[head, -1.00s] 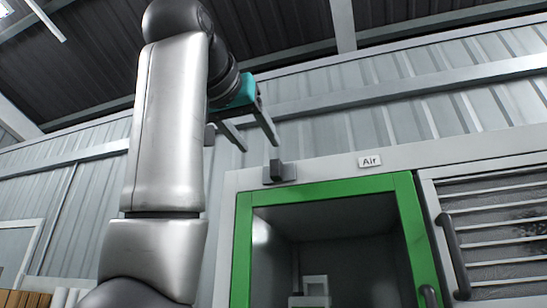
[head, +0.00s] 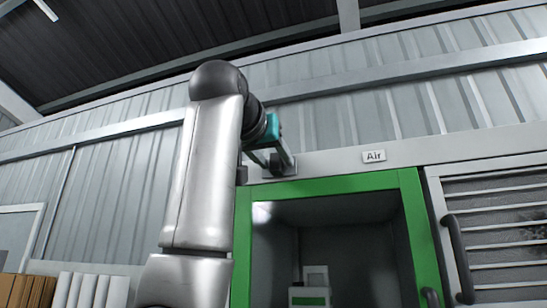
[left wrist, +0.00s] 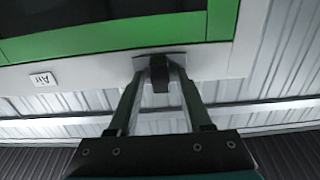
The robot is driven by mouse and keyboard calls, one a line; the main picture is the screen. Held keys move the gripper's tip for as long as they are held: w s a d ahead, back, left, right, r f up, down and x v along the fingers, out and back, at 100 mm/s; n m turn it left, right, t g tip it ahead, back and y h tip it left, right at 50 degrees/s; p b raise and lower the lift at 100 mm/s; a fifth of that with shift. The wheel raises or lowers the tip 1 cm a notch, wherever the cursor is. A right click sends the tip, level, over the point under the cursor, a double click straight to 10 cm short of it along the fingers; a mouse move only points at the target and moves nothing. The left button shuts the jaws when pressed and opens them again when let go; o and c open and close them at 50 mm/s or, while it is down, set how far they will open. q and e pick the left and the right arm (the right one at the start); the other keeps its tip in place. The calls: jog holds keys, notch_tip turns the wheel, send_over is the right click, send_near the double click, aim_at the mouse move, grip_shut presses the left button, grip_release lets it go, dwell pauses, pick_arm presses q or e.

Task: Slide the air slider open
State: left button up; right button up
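The air slider shows in the left wrist view as a small dark knob (left wrist: 160,82) on a grey plate (left wrist: 160,52). It sits on the pale frame above the green-framed opening, beside the "Air" label (head: 374,156). My left gripper (head: 278,162) is at the slider in the head view and partly hides it. In the left wrist view, the fingers of my left gripper (left wrist: 161,70) are spread on either side of the knob, with narrow gaps visible beside it. My right gripper is in neither view.
The green frame (head: 330,186) surrounds a dark recess below the slider. A louvred panel (head: 500,225) with a dark handle (head: 458,258) is at the right. Ribbed wall (head: 110,190) lies left of my arm.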

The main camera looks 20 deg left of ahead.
pick_arm(q)
grip_shut()
dwell(1.2)
